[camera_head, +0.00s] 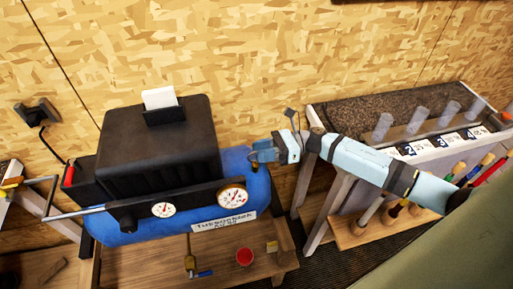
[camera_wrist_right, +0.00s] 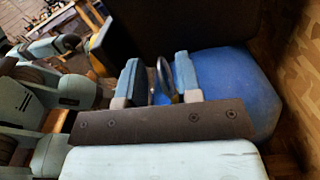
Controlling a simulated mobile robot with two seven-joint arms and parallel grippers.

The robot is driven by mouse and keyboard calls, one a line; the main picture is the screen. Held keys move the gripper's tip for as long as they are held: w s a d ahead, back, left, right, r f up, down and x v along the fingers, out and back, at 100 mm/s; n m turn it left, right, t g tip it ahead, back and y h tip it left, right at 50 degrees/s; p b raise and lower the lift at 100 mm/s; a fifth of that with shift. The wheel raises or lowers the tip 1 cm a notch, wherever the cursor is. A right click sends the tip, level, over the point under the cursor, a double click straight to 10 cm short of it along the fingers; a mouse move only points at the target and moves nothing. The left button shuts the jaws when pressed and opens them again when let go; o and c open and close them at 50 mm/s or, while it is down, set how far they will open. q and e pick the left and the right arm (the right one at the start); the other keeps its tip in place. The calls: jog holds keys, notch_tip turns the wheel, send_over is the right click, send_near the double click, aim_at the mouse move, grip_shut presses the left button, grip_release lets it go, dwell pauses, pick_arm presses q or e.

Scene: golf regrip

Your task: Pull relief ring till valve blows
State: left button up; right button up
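The compressor has a blue tank (camera_head: 125,232) under a black housing (camera_head: 160,140), with two round white gauges, a small one (camera_head: 163,210) and a larger one (camera_head: 232,197). My right gripper (camera_head: 262,152) is at the tank's right end, beside the housing. In the right wrist view its two pale blue fingers (camera_wrist_right: 158,85) stand apart on either side of a thin metal ring (camera_wrist_right: 163,78). The ring looks upright and lies nearer the right finger; I cannot tell whether they touch. The valve body is mostly hidden. My left gripper is not in view.
A wooden bench (camera_head: 135,268) holds the compressor; a red round piece (camera_head: 245,257) and a brass fitting with blue lever (camera_head: 192,266) are at its front. A rack of club grips (camera_head: 395,225) and a trough-topped table (camera_head: 350,115) stand right. The chipboard wall (camera_head: 260,60) is close behind.

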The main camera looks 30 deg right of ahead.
jog(key=shift+x, duration=0.8)
grip_shut()
jog(key=shift+r+b, duration=0.1)
jog(key=shift+b, duration=0.2)
jog(key=shift+r, duration=0.45)
jog(key=shift+c, duration=0.2)
grip_release()
jog(key=shift+o, duration=0.2)
jog(key=shift+s+r, duration=0.1)
